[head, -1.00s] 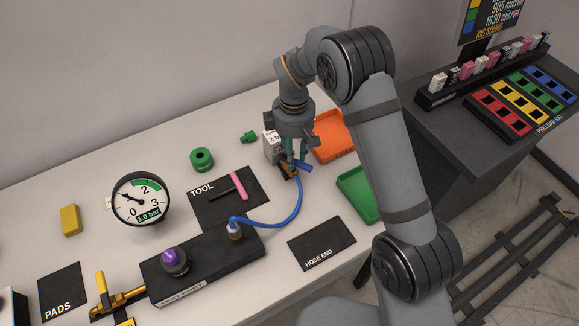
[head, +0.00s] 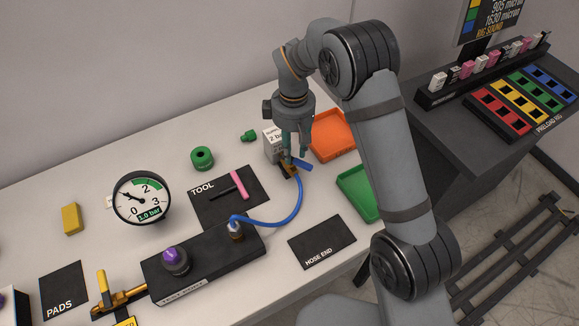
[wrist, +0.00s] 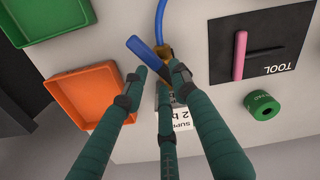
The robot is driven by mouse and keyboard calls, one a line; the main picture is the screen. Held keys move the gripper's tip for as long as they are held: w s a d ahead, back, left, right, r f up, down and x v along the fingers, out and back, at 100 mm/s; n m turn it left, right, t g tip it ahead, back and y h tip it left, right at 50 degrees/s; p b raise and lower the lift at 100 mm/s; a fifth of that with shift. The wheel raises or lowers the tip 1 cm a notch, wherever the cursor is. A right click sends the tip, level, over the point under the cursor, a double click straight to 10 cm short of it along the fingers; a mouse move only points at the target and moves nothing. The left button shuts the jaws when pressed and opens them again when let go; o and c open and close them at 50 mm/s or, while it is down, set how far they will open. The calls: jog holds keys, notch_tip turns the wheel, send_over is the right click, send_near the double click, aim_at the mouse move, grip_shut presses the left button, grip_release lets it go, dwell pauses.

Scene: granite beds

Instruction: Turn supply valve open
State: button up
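The supply valve is a brass fitting (head: 289,171) with a blue lever (head: 303,164), in front of a light box labelled "2 b…" (head: 272,143). The lever points to the right in the head view. In the wrist view the lever (wrist: 142,53) runs from upper left toward the brass body. My gripper (head: 295,155) points down over the valve. Its teal fingers (wrist: 162,62) stand apart, with tips on either side of the lever's inner part. Firm contact cannot be made out. The fingers and lever hide part of the brass body.
A blue hose (head: 297,203) runs from the valve to a black block (head: 205,262). The gauge (head: 142,198) reads 1.0 bar. An orange tray (head: 333,137) and green tray (head: 358,194) lie to the right. A green roll (head: 203,158) and tool mat (head: 230,198) lie left.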

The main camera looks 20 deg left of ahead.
jog(key=shift+f, duration=0.1)
jog(key=shift+f, duration=0.15)
jog(key=shift+s+a, duration=0.15)
jog(key=shift+a, duration=0.25)
jog(key=shift+c, duration=1.3)
jog(key=shift+a, duration=0.1)
grip_shut()
